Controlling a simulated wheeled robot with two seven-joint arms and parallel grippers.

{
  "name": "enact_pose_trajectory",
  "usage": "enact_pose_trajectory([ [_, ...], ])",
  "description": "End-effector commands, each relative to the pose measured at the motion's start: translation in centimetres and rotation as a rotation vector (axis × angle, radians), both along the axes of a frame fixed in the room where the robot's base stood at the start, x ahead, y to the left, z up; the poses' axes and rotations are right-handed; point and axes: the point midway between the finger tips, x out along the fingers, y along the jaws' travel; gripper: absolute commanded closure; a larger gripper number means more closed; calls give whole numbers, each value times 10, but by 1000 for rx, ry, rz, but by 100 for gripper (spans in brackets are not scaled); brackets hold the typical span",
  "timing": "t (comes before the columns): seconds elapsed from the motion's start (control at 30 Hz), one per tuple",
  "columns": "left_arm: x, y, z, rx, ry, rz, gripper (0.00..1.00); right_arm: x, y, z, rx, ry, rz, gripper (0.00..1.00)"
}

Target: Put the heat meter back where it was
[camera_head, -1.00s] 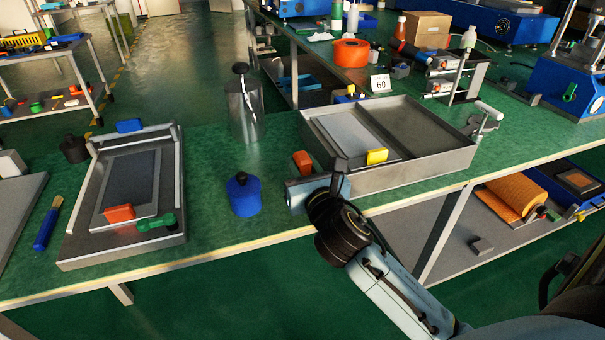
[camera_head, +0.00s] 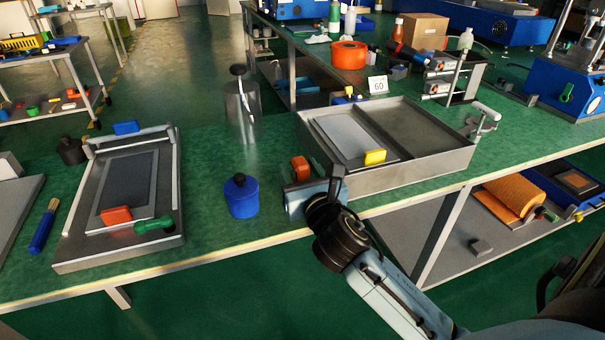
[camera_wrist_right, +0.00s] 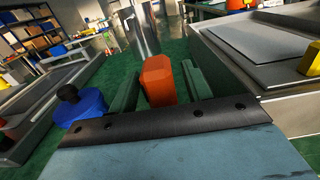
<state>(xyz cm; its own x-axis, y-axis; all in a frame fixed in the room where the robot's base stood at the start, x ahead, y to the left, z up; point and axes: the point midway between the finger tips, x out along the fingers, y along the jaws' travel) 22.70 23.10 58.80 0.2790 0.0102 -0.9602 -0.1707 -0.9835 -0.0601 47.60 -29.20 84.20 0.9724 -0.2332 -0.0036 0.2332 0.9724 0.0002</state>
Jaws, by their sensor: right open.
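An upright orange block (camera_head: 300,169), which I take to be the heat meter, stands on the green bench just left of the metal tray. It also shows in the right wrist view (camera_wrist_right: 158,80). My right gripper (camera_wrist_right: 160,88) is open, with one green finger on each side of the block. Gaps show between the fingers and the block. In the head view the right gripper (camera_head: 300,190) is at the bench's front edge, partly hidden by its own wrist. My left gripper is not in view.
The metal tray (camera_head: 405,182) with a yellow block (camera_head: 375,157) is close on the right. A blue lidded jar (camera_head: 241,198) stands to the left, and a steel canister (camera_head: 243,110) behind. A framed plate (camera_head: 75,240) with an orange block and a green handle lies further left.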

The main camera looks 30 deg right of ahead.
Motion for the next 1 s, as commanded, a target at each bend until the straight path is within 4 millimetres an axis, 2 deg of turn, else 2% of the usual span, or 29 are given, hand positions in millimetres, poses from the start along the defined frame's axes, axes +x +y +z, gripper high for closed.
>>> enact_pose_trajectory([
  [0.07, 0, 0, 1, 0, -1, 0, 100, 0, 0, 4, 0, -2, 0, 51],
  [0.17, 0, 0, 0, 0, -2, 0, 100, -10, 3, 2, -1, 2, 1, 51],
  [0.23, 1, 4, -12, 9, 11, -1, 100, -21, 5, 3, 1, 3, 1, 51],
  [0.43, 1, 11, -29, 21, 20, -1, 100, -61, 14, 3, 3, 3, 0, 51],
  [0.7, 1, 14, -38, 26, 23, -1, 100, -103, 25, 2, 2, 1, 0, 51],
  [1.0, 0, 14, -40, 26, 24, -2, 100, -117, 28, 3, 2, -1, 0, 51],
])
